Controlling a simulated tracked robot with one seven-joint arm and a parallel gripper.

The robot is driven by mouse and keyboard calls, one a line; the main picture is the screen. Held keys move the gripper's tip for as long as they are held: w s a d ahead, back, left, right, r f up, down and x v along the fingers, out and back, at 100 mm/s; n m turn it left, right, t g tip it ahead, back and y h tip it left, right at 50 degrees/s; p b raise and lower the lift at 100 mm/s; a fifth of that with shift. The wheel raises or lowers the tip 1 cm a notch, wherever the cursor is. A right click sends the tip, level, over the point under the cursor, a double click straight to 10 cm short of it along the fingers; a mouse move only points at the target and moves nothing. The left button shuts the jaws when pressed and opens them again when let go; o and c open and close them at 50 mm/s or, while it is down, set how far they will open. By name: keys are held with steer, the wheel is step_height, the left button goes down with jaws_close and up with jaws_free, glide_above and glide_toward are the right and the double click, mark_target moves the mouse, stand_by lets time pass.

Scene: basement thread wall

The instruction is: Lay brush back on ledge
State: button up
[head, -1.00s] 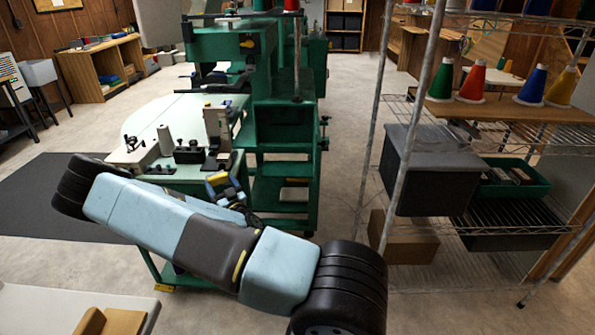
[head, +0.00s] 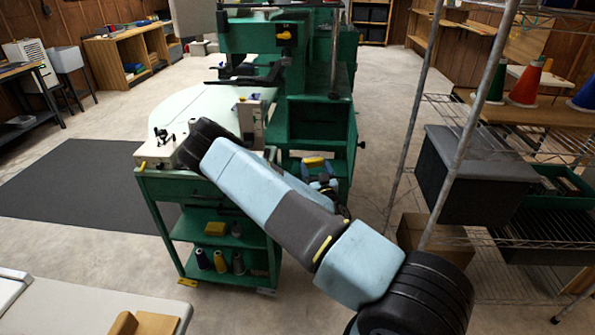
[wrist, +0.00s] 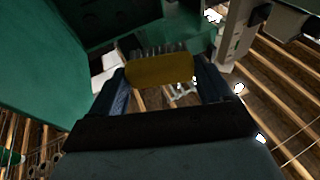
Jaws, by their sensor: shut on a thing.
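The brush has a yellow body (wrist: 160,70) with a row of dark bristles along its far side. In the wrist view it lies crosswise between the two blue fingers of my gripper (wrist: 160,82), which is shut on it. In the head view the brush (head: 314,161) is a small yellow shape beside the green machine (head: 315,120), held by my gripper (head: 319,174), partly hidden by my arm. The brush is off any surface, as far as I can see. I cannot tell which surface is the ledge.
A green cart (head: 225,190) with thread spools and a yellow item on its shelves stands left of my arm. A pale table (head: 90,310) is at bottom left.

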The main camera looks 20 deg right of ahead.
steer(key=shift+d, duration=0.35)
steer(key=shift+s+d, duration=0.1)
